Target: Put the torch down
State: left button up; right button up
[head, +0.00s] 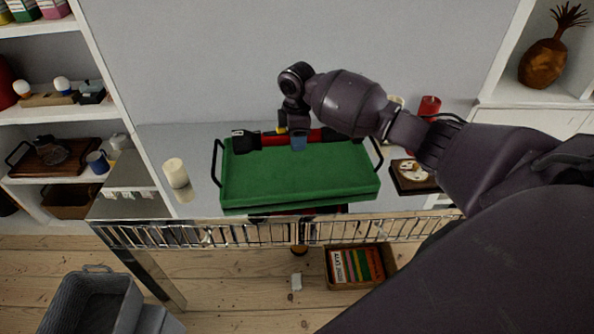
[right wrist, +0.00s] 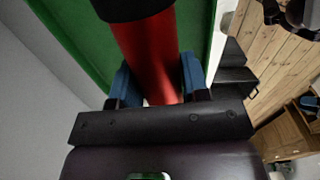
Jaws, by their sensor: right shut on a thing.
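The torch (head: 272,138) has a red body and a wide black head, and lies level, pointing left. It is over the back part of a green tray (head: 300,185) with black side handles. I cannot tell whether it touches the tray. My right gripper (head: 298,143) is shut on its red body from above and hides part of it. In the right wrist view the torch (right wrist: 150,55) runs between the blue fingertips of the gripper (right wrist: 157,85), with green tray behind it. My left gripper is not in view.
The tray stands on a mirrored console table (head: 140,205) against a grey wall. A cream candle (head: 175,172) is left of it; a red candle (head: 429,106) and a dark square box (head: 413,177) are right. Shelves flank the table. A book crate (head: 360,267) sits below.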

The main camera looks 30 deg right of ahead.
send_over(297, 178)
notch_tip(297, 178, down, 8)
jog(key=shift+f+b, duration=0.1)
jog(key=shift+b, duration=0.3)
jog(key=shift+f+b, duration=0.35)
jog(key=shift+f, duration=1.8)
jog(key=shift+f, duration=0.15)
jog(key=o, duration=1.1)
